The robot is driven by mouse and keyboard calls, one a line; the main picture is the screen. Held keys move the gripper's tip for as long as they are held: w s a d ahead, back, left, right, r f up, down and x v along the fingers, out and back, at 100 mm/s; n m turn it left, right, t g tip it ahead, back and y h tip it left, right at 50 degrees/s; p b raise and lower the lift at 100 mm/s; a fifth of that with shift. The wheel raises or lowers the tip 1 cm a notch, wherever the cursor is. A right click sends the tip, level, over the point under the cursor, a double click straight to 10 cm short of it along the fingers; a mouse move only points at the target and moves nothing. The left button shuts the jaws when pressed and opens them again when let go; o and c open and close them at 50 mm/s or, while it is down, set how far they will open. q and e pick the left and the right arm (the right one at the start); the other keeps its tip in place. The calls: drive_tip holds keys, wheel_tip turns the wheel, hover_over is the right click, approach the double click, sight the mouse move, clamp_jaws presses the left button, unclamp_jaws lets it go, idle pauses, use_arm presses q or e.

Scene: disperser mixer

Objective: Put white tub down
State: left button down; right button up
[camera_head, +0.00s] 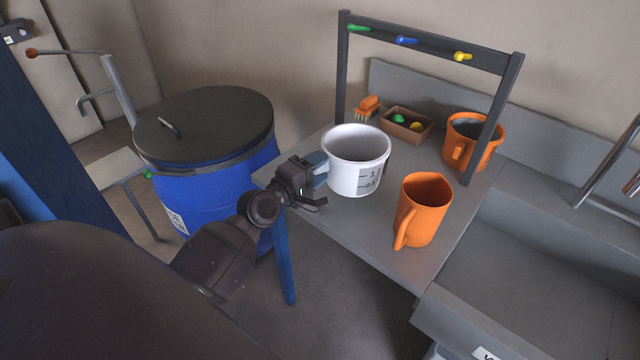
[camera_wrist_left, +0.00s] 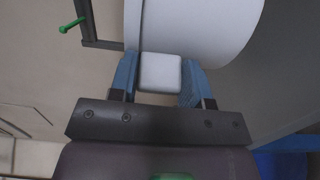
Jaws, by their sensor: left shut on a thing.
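The white tub (camera_head: 346,178) has a round open top and dark volume marks on its side. It is upright at the left part of the grey side table (camera_head: 405,265); I cannot tell whether its base touches the surface. My left gripper (camera_head: 318,172) comes in from the left and is shut on the tub's block-like handle. In the left wrist view, the blue fingers (camera_wrist_left: 160,80) sit on both sides of the white handle (camera_wrist_left: 160,72), with the tub wall (camera_wrist_left: 195,25) beyond it. The tub looks empty. My right gripper is out of view.
An orange jug (camera_head: 424,208) stands right of the tub, another orange jug (camera_head: 468,142) behind it. A brown box (camera_head: 407,124) and an orange brush (camera_head: 368,106) lie at the back. A dark hook frame (camera_head: 430,40) spans the table; a blue drum (camera_head: 215,190) stands left.

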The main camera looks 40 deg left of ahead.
use_arm(q)
wheel_tip(320, 180, down, 4)
drive_tip(key=shift+r+b, duration=0.15)
drive_tip(key=shift+b, duration=0.65)
drive_tip(key=shift+f, duration=0.3)
drive_tip(key=shift+r, duration=0.1)
drive_tip(key=c, duration=0.6)
unclamp_jaws()
